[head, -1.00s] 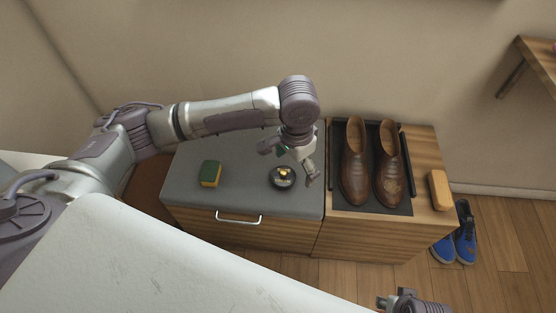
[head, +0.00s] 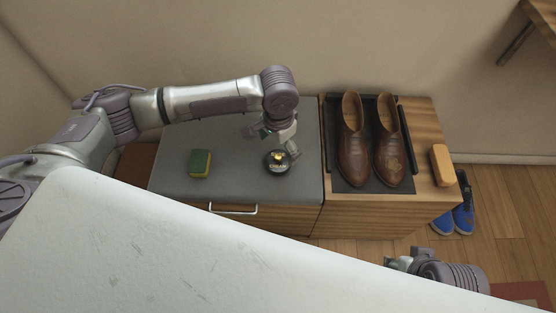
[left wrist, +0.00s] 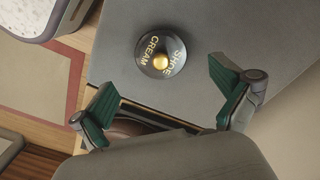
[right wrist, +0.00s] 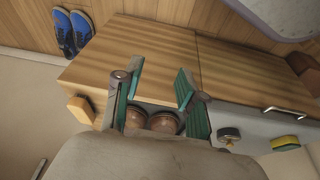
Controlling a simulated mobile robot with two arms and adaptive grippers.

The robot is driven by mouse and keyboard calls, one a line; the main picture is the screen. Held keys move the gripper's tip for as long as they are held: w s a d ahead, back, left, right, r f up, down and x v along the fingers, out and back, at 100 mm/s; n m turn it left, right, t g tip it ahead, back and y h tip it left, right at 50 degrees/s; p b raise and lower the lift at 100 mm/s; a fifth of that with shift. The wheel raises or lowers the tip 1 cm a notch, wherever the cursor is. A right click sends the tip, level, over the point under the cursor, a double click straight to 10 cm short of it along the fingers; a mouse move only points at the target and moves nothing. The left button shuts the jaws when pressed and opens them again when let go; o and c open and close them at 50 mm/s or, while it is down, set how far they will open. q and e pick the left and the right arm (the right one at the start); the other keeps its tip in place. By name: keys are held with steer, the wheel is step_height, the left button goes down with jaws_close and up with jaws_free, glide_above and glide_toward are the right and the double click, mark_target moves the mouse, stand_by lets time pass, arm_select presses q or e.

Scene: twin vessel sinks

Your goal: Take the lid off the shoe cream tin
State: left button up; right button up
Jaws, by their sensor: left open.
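The shoe cream tin (head: 277,168) is round and dark with a brass-coloured knob on its lid and stands on the grey cabinet top. Its lid (left wrist: 148,62) reads "SHOE CREAM" in the left wrist view and sits on the tin. My left gripper (head: 282,143) is open and empty, above and just behind the tin. In the left wrist view the tin lies beyond the fingertips (left wrist: 160,100), with no contact seen. My right gripper (right wrist: 156,82) is open and empty, away from the tin; in the head view it shows at lower right (head: 398,262).
A green and yellow sponge (head: 200,164) lies left of the tin. Brown shoes (head: 354,150) stand on a black tray (head: 345,182) to the right, beside a tan block-shaped item (head: 441,165). Blue shoes (head: 463,217) are on the floor. The white surface (head: 150,240) fills the foreground.

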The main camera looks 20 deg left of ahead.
mark_target(278, 156)
arm_select(q)
steer(key=shift+f, duration=0.5)
step_height(278, 156, down, 4)
steer(key=shift+r+b, duration=0.1)
steer(key=shift+b, duration=0.95)
steer(key=shift+w+f, duration=0.1)
steer(key=shift+f, duration=0.1)
arm_select(e)
steer(key=shift+w+a+f+t, duration=0.25)
steer(key=shift+w+f+t, duration=0.25)
steer(key=shift+w+f, duration=0.35)
